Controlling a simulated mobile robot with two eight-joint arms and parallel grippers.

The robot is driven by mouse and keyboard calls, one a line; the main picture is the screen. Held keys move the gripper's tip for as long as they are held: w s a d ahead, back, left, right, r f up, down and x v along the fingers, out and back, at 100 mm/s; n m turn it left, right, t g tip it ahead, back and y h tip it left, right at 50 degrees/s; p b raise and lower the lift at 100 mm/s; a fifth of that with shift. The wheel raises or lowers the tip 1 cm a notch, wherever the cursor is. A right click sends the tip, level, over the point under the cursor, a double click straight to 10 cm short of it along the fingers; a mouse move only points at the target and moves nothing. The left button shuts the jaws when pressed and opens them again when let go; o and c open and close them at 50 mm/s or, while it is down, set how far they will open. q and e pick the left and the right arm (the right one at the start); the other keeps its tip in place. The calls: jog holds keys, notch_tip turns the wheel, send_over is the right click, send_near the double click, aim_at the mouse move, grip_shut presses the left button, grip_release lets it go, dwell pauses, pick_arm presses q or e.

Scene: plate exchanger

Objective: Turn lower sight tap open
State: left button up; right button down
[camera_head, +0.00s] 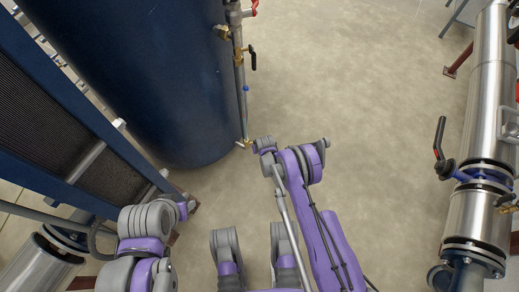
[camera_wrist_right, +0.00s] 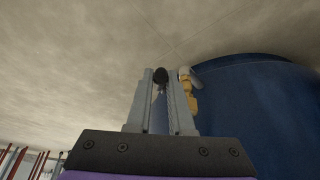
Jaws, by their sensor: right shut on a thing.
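The lower sight tap (camera_head: 244,142) is a small brass fitting at the foot of a thin vertical sight pipe, beside the blue tank. In the right wrist view its brass body (camera_wrist_right: 191,98) shows just right of the fingers, with a pale end piece at its top. My right gripper (camera_wrist_right: 162,78) is shut on the tap's black handle (camera_wrist_right: 161,75), whose dark end shows between the fingertips. In the head view my right gripper (camera_head: 254,147) is small and at the tap, and the handle is hidden there. My left arm is folded at lower left; its fingers are not visible.
The blue tank (camera_head: 150,80) stands left of the tap. Higher on the sight pipe is another tap with a black lever (camera_head: 252,60). A blue-framed plate stack (camera_head: 60,110) is at left. Steel piping with a black lever (camera_head: 439,135) is at right. The floor between is clear.

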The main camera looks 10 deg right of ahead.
jog(key=shift+r, duration=0.1)
dwell(0.7)
jog(key=shift+w+a+r+g+h, duration=0.15)
jog(key=shift+w+r+g, duration=0.35)
jog(key=shift+g, duration=0.55)
jog(key=shift+w+r+g+h, duration=0.15)
jog(key=shift+w+r+g, duration=0.35)
jog(key=shift+g, duration=0.55)
jog(key=c, duration=0.8)
grip_release()
notch_tip(320, 180, up, 11)
jog(key=p, duration=0.3)
jog(key=shift+s, duration=0.15)
jog(key=shift+f, duration=0.1)
